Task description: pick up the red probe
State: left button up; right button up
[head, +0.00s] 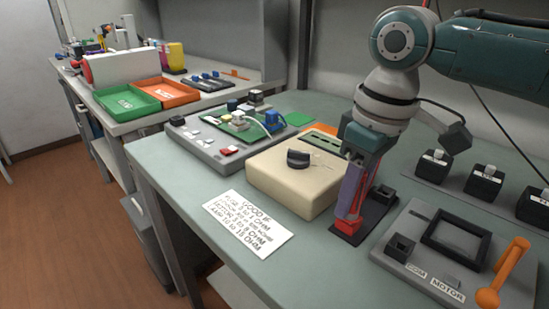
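The red probe (349,225) is at the right of the near bench, low at the dark holder plate (376,214). My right gripper (353,203) comes down from the upper right and points down over it. Its fingers, one with a purplish face, are at the probe, and red shows below and beside them. The fingers hide much of the probe, so I cannot tell whether they are closed on it. My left gripper is not in view.
A beige meter (290,187) with a black knob stands just left of my gripper. A printed card (248,222) lies in front. A grey motor fixture (455,262) with an orange lever is at right. Black blocks (484,185) stand behind it. A circuit-board fixture (190,142) is farther left.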

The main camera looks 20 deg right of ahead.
grip_shut()
jog(key=shift+r, duration=0.1)
dwell(0.3)
